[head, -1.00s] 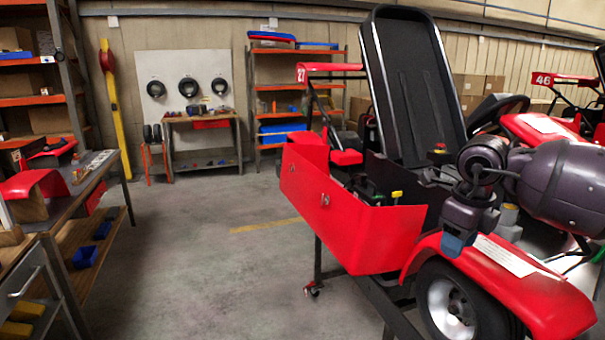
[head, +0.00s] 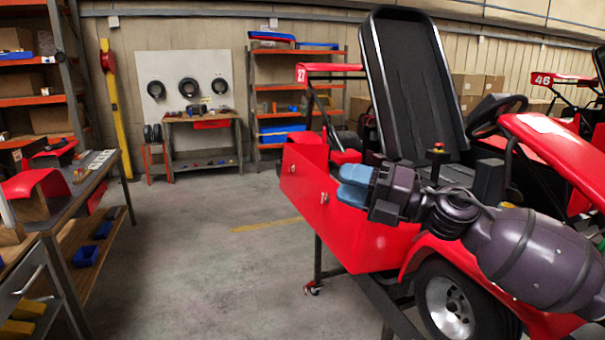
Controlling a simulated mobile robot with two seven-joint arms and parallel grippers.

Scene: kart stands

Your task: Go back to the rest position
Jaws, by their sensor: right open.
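My right arm comes in from the right in the head view. Its right gripper (head: 353,184) points left, with blue fingers in front of the red side panel of the kart (head: 345,228). The gripper is open, and I see nothing between its fingers. I cannot tell whether it touches the panel. The arm covers part of the kart's side and red fender. The kart has a tall black seat (head: 415,80) and a black steering wheel (head: 497,115), and sits on a stand. My left gripper is not in view.
A workbench (head: 88,190) with red parts and blue bins stands at the left. A small table (head: 203,142) and an orange shelf (head: 283,118) stand at the back wall. A second kart, marked 46 (head: 562,80), is at the far right. The grey floor between is clear.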

